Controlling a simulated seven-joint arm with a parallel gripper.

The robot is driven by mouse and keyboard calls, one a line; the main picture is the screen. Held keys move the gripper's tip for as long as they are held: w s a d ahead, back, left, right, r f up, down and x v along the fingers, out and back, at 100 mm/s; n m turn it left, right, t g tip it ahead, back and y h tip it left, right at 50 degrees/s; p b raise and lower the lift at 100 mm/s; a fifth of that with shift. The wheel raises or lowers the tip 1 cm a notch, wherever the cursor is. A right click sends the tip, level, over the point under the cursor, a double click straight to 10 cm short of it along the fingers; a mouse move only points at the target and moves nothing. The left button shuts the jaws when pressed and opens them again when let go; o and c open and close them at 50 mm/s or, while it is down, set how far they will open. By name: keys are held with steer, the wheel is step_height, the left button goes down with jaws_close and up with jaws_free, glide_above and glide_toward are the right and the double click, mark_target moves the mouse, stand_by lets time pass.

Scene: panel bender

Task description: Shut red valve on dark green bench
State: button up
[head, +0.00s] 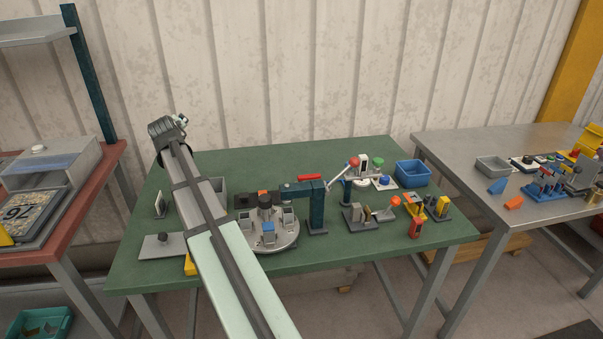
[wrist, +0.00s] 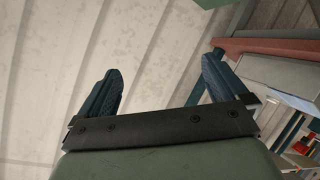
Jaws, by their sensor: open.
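The dark green bench (head: 335,262) stands in the middle of the head view. A flat red bar (head: 309,177) lies near the top of a dark teal post at the bench's middle. It may be the red valve's handle; I cannot tell for sure. My gripper shows in the head view (head: 180,121), raised above the bench's back left, far from these. In the wrist view my gripper (wrist: 160,82) is open and empty, facing the pale wall.
A round grey turntable (head: 285,240) with small blocks sits left of the post. A blue bin (head: 412,173) stands at the back right. A steel table (head: 450,148) is at right, a red-brown table (head: 112,160) at left. My arm hides part of the bench's left.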

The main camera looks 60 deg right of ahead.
steer(key=s+d+f+m+g, duration=0.1)
steer(key=s+d+m+g, duration=0.2)
steer(key=s+d, duration=0.7)
steer(key=m+g+y, duration=0.4)
steer(key=m, duration=0.2)
glide_toward(309, 176)
steer(key=x, duration=0.8)
steer(key=shift+d+r, duration=0.1)
steer(key=shift+d, duration=0.05)
steer(key=c, duration=1.3)
